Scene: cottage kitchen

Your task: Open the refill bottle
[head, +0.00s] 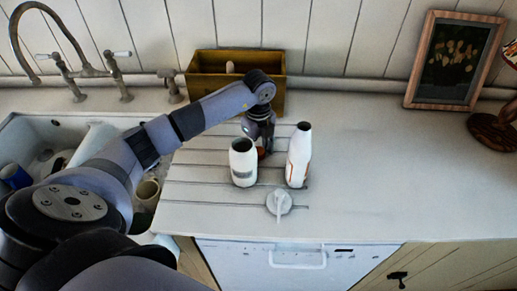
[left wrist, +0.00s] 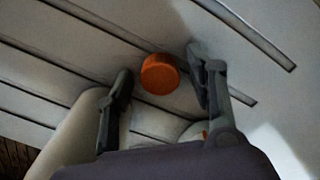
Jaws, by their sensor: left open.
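The refill bottle (head: 298,160), white with orange-brown markings and a dark top, stands upright on the counter's grooved part. Just left of it stands a white jar (head: 243,166) with a dark open mouth. My left gripper (head: 262,143) points down behind and between the two. In the left wrist view my left gripper (left wrist: 158,62) is open, with an orange cap (left wrist: 160,75) between its fingers and gaps on both sides. The cap seems to lie on the counter; it shows partly in the head view (head: 262,152). My right gripper is not in view.
A white pump top (head: 279,203) lies in front of the bottles. A wooden box (head: 205,85) stands behind my arm. The sink (head: 50,130) with dishes is at the left, a picture frame (head: 455,60) at the back right.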

